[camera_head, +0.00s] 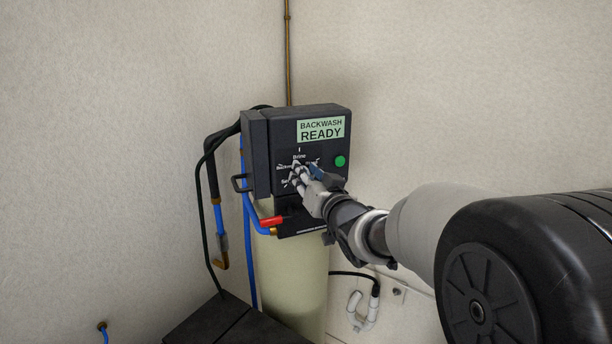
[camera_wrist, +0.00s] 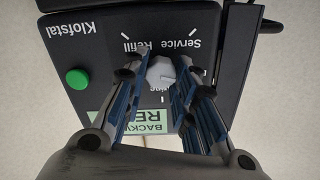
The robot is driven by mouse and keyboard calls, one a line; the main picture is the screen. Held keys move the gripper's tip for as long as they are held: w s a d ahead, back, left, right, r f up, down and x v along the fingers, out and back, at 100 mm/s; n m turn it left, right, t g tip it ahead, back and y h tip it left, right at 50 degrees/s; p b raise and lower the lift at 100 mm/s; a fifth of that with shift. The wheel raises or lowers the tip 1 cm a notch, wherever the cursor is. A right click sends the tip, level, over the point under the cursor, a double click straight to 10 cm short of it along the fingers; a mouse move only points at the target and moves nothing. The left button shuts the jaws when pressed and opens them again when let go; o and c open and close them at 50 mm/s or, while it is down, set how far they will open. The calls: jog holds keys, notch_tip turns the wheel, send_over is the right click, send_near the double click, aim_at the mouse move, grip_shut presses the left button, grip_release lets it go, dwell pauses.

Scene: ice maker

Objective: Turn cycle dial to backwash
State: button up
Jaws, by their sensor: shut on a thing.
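The cycle dial (camera_wrist: 161,70) is a small whitish knob on the front of a dark control box (camera_head: 258,150). In the wrist view, which shows the panel upside down, my gripper (camera_wrist: 158,76) has its blue-grey fingers on both sides of the dial, shut on it. In the head view my gripper (camera_head: 298,174) reaches the box front from the right and hides most of the dial. Labels for Brine, Service and Refill show around it; the Backwash label is partly covered. The dial's exact pointing direction is unclear. The display (camera_head: 321,130) reads "BACKWASH READY".
A green button (camera_head: 340,161) sits right of the dial, below the display. A red-ended blue hose (camera_head: 262,221) and black cables (camera_head: 206,190) are on the left. The box stands on a pale tank (camera_head: 290,280) in a wall corner. A dark surface (camera_head: 215,325) lies low in front.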

jog(key=shift+m, duration=0.7)
jog(key=o, duration=1.1)
jog(key=shift+c, duration=0.2)
jog(key=v, duration=1.2)
jog(key=shift+d, duration=0.1)
